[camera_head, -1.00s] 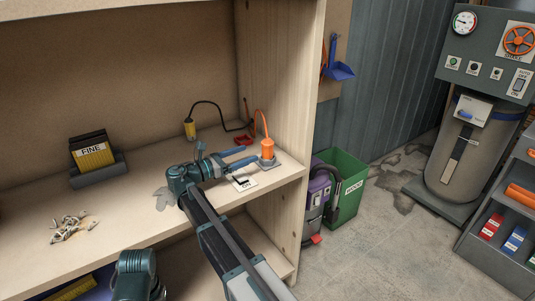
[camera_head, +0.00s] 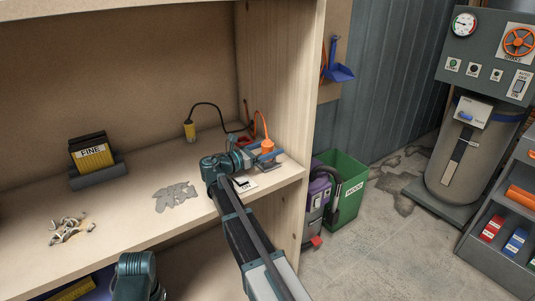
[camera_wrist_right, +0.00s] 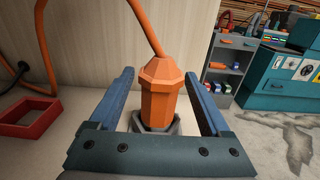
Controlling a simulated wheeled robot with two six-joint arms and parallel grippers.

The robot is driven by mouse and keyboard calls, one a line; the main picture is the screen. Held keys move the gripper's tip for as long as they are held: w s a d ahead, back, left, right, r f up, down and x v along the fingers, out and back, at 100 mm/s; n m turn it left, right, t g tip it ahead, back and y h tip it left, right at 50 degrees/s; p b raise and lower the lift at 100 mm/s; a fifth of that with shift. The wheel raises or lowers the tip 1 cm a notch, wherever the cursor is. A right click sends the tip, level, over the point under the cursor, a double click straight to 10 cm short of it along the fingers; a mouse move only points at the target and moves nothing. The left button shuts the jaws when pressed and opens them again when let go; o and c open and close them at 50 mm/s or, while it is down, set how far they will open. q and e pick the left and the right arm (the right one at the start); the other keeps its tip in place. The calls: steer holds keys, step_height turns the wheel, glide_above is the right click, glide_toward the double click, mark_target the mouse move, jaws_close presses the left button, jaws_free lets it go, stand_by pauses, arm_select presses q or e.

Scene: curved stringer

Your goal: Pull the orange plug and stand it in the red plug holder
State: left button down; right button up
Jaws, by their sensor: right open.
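The orange plug (camera_wrist_right: 160,92) stands upright in a dark grey socket (camera_wrist_right: 152,124) at the right end of the shelf, its orange cable rising from its top. It also shows in the head view (camera_head: 267,146), partly hidden by my gripper. My right gripper (camera_head: 262,155) is open, with one blue finger on each side of the plug in the right wrist view (camera_wrist_right: 163,88); whether they touch it I cannot tell. The red plug holder (camera_wrist_right: 30,117) is an open square frame on the shelf, left of the plug. My left gripper is not visible; only part of my left arm shows.
A yellow plug (camera_head: 190,131) on a black cable lies further back. A white switch plate (camera_head: 244,185) is in front of the socket. The wooden side panel (camera_head: 281,75) rises close to the plug. A FINE block (camera_head: 93,155) and scraps (camera_head: 70,231) are at left.

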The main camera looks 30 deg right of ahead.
steer(key=shift+w+d, duration=0.1)
steer(key=shift+d, duration=1)
jaws_close()
steer(key=shift+r+p, duration=0.9)
steer(key=shift+p, duration=0.05)
steer(key=s+a+r+p, duration=0.3)
steer(key=s+a, duration=0.7)
steer(key=s, duration=0.2)
steer(key=shift+s, duration=0.2)
